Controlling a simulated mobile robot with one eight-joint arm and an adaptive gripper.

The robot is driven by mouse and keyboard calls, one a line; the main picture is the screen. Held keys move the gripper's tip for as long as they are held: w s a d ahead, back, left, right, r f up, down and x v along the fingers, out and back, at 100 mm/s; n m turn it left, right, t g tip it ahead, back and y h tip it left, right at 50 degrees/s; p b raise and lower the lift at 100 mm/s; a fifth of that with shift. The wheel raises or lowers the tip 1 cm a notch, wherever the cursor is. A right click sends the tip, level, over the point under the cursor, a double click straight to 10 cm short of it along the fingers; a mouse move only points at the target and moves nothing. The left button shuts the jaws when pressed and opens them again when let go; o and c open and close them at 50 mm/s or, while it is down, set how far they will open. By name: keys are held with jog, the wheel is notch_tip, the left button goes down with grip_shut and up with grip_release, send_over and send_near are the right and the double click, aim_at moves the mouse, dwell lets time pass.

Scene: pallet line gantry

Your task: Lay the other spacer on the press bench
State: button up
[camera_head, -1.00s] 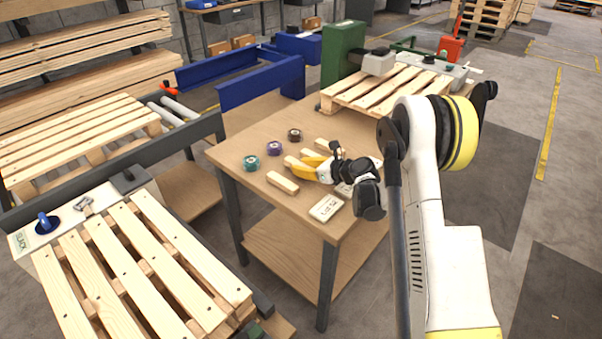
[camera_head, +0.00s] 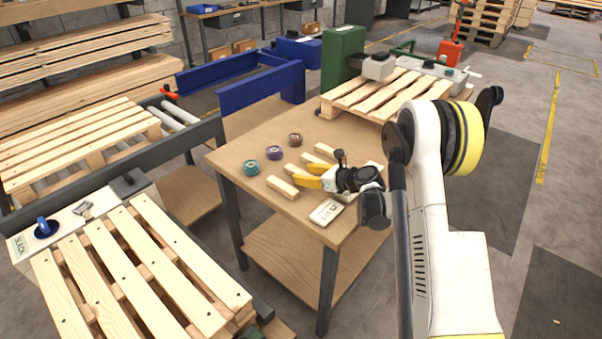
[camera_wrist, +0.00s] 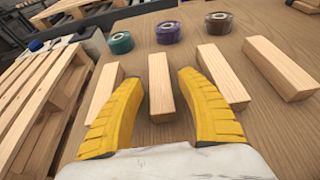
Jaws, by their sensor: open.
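Several pale wooden blocks, which look like the spacers, lie apart on the wooden bench (camera_head: 232,150). In the wrist view, one block (camera_wrist: 160,82) lies between the two yellow fingers of my gripper (camera_wrist: 157,82). Another block (camera_wrist: 102,90) is partly hidden behind the left finger. A third block (camera_wrist: 222,76) lies just right of the right finger, and one more block (camera_wrist: 278,68) is at the far right. In the head view, my gripper (camera_head: 309,175) is open and low over the bench, right of the nearest block (camera_head: 282,187). I cannot tell whether it touches anything.
Teal (camera_head: 251,167), purple (camera_head: 274,153) and brown (camera_head: 295,140) tape rolls stand beyond the blocks. A pale labelled item (camera_head: 327,212) lies at the front. A slatted pallet (camera_head: 385,95) sits by the green machine (camera_head: 343,55). A larger pallet (camera_head: 140,270) is at the lower left.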

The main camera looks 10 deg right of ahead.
jog(key=p+v, duration=0.2)
jog(key=v, duration=0.8)
jog(key=shift+a+r+p, duration=0.1)
jog(key=shift+r+p, duration=0.05)
jog(key=shift+p, duration=0.25)
jog(key=shift+s+r, duration=0.1)
jog(key=shift+r, duration=0.15)
jog(key=s+a+r+n+g+h, duration=0.2)
jog(key=s+a+r+n, duration=0.1)
jog(key=s+r+n, duration=0.3)
jog(key=s+a+r+n+g+h, duration=0.1)
jog(key=s+a+r+n, duration=0.35)
jog(key=r+n, duration=0.25)
jog(key=s+r+n+h, duration=0.2)
jog(key=s+n, duration=0.6)
jog(key=s, duration=0.3)
jog(key=s+d+r+n+h, duration=0.1)
jog(key=s+r+n+h, duration=0.1)
jog(key=s+n, duration=0.5)
jog(key=s+h, duration=0.1)
jog(key=s, duration=0.3)
jog(key=shift+s+n+g, duration=0.25)
jog(key=shift+n+g, duration=0.15)
